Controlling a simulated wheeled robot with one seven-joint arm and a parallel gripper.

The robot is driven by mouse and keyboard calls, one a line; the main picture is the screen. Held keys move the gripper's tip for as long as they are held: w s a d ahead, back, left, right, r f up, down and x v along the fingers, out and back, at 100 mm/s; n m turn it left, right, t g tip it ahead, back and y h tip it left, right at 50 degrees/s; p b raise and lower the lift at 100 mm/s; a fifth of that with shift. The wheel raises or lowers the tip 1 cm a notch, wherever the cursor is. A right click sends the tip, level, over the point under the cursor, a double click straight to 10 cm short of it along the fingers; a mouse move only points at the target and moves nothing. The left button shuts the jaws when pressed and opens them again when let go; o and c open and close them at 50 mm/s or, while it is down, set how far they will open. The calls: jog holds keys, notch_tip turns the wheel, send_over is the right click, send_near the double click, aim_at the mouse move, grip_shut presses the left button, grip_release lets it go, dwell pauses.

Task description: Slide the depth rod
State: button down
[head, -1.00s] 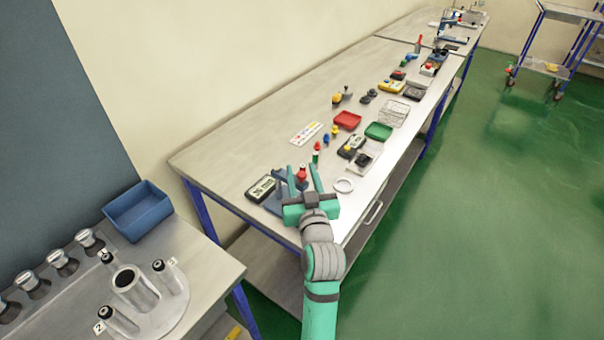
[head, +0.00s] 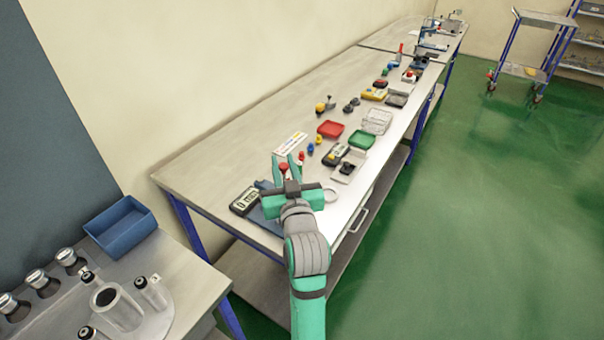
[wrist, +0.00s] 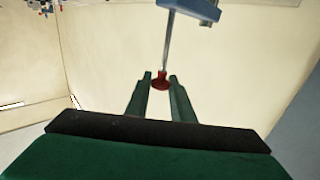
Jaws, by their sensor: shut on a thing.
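The depth rod (wrist: 167,45) is a thin grey metal rod with a red knob (wrist: 160,83) at its end. It runs up to a blue-grey holder (wrist: 200,8) at the top of the wrist view. My gripper (wrist: 160,77) has its two green fingers on either side of the red knob and is shut on it. In the head view my gripper (head: 283,162) is over the near end of the long bench, with the red knob partly visible between the fingers. The blue holder (head: 265,186) there is mostly hidden by my gripper. A digital readout box (head: 245,201) lies left of it.
A white ring (head: 330,195) lies right of my gripper. Red (head: 330,129) and green (head: 361,139) trays and several small devices stand farther along the bench. A side table with a blue bin (head: 122,228) is at the left.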

jog(key=shift+r, duration=0.3)
jog(key=shift+d+r, duration=0.1)
jog(key=c, duration=1.6)
grip_release()
jog(key=shift+s, duration=0.15)
jog(key=v, duration=1)
jog(key=shift+s+d, duration=0.1)
jog(key=shift+s, duration=0.15)
jog(key=shift+f, duration=0.25)
